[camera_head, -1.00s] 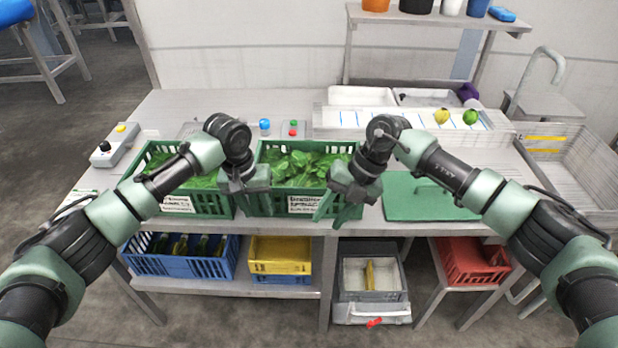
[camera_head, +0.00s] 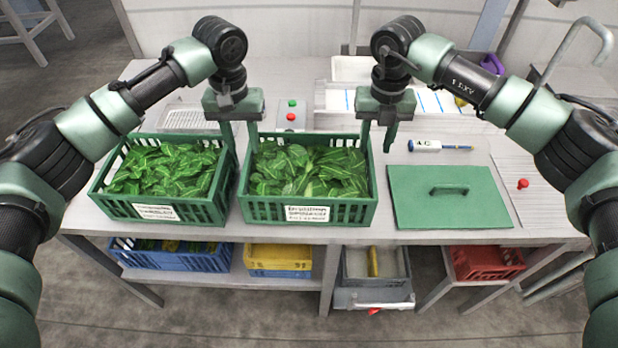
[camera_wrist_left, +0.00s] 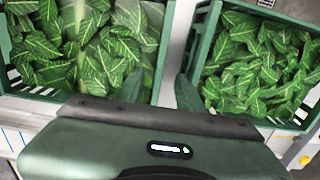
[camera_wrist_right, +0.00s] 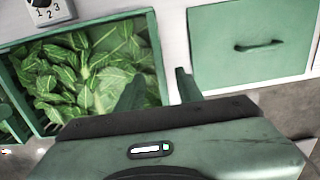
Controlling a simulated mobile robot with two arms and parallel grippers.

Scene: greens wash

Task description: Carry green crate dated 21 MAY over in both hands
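Two green crates full of leafy greens stand side by side on the worktop, a left crate (camera_head: 213,211) and a right crate (camera_head: 366,216). Each has a white front label too blurred to read, so I cannot tell which is dated 21 MAY. My left gripper (camera_head: 241,142) is open, fingers down, near the gap between the crates; the left wrist view shows the left crate (camera_wrist_left: 161,45) and right crate (camera_wrist_left: 207,35) on either side. My right gripper (camera_head: 377,143) is open above the right crate's right wall, which shows in the right wrist view (camera_wrist_right: 154,55). Neither holds anything.
A green board with a handle (camera_head: 420,210) lies right of the crates. A blue-and-white pen-like tool (camera_head: 425,146) lies behind it. Blue (camera_head: 200,263), yellow (camera_head: 275,252) and red (camera_head: 470,270) crates stand below.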

